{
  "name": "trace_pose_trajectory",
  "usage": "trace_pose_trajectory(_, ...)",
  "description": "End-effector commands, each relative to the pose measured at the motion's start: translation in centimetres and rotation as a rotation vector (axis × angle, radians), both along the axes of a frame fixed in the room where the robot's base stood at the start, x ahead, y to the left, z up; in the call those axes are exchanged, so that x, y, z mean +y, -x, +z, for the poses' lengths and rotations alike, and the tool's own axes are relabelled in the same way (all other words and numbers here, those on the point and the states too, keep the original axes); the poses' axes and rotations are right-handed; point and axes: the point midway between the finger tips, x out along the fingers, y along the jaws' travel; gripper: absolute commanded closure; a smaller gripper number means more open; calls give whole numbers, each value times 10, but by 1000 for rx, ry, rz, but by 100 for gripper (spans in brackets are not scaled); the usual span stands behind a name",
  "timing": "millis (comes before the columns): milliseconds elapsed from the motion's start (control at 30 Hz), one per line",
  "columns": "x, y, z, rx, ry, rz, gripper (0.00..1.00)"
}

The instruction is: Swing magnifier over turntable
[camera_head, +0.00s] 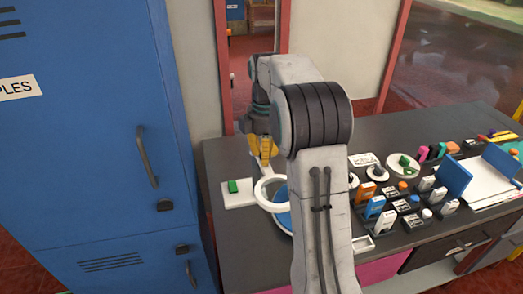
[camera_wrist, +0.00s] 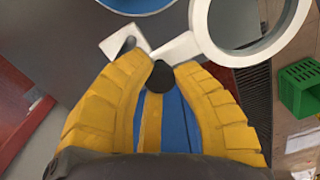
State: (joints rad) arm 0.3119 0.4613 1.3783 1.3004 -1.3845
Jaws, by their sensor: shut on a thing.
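The magnifier is a white ring (camera_head: 257,192) on a short white arm. In the wrist view its ring (camera_wrist: 209,40) is at the upper right and its arm runs down to my fingertips. My gripper (camera_head: 265,152) has yellow fingers, and in the wrist view (camera_wrist: 160,66) they are shut on the magnifier's arm by a dark round knob. A blue disc edge (camera_wrist: 137,4) shows at the top of the wrist view, left of the ring.
A white plate with a green block (camera_head: 233,186) lies left of the ring. A tall blue cabinet (camera_head: 90,130) stands close on the left. Several small boxes and holders crowd the dark bench (camera_head: 262,262) on the right. A green crate (camera_wrist: 297,88) shows at the wrist view's right.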

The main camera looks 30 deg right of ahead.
Motion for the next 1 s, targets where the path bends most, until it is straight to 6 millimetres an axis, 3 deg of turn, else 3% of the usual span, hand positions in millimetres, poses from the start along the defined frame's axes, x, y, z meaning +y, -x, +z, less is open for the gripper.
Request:
trace_pose_trajectory(600,-43,0,-2,12,-9,545,100)
trace_pose_trajectory(1000,-59,-8,-3,10,-9,762,100)
